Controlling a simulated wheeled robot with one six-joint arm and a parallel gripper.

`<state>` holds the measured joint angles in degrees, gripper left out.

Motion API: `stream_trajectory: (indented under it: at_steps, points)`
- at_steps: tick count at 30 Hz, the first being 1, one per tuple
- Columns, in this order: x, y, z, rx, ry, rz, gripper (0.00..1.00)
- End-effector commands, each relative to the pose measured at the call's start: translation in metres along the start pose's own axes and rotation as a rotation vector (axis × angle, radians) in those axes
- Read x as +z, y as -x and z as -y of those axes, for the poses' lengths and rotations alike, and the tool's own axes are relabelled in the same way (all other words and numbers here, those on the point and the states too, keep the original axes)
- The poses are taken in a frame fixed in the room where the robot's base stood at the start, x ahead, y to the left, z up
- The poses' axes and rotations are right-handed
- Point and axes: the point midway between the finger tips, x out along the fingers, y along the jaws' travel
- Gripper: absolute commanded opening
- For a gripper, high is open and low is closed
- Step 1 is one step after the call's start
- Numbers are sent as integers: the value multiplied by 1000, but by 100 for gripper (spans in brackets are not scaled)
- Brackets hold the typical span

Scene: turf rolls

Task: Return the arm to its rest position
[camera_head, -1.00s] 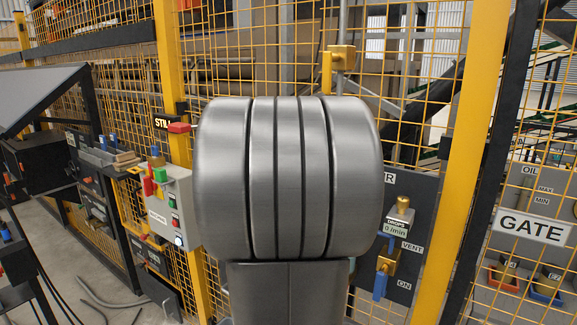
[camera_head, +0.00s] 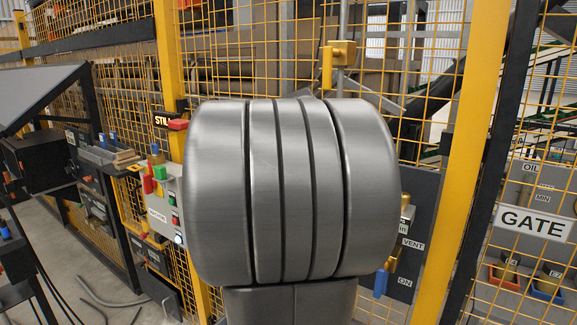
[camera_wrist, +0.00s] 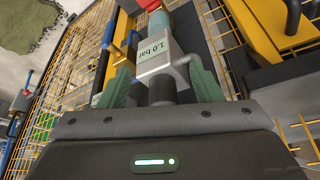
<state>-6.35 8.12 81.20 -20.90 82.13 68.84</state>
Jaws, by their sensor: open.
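My arm's thick grey link fills the middle of the head view and hides part of the fence and panel behind it. My gripper (camera_wrist: 160,72) shows in the wrist view, with its two green fingers apart. A grey block labelled "1.0 bar" (camera_wrist: 154,55) shows between and beyond the fingers. I cannot tell how far it is from them. The gripper is not visible in the head view.
A yellow mesh fence (camera_head: 130,95) stands across the view. A grey control box (camera_head: 166,204) with buttons is left of my arm. The "GATE" sign (camera_head: 533,222) and small bins (camera_head: 547,289) are at right. A dark panel (camera_head: 415,215) is partly hidden behind my arm.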

Motion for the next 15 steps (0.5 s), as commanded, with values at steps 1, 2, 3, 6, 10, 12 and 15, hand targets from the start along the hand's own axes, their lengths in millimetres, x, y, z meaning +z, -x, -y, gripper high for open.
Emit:
stream_trajectory:
  at_steps: [1,2,3,6,10,12,15]
  points:
    - [-10,-2,-1,4,-4,1,59]
    - [-15,-4,-1,4,-4,1,59]
    - [-21,-7,0,4,-4,1,59]
    - [-38,-13,-1,4,-4,1,59]
    - [-60,-23,-1,4,-3,1,59]
    - [-60,-36,-2,7,1,4,59]
    - [-58,-36,-1,-31,72,0,59]
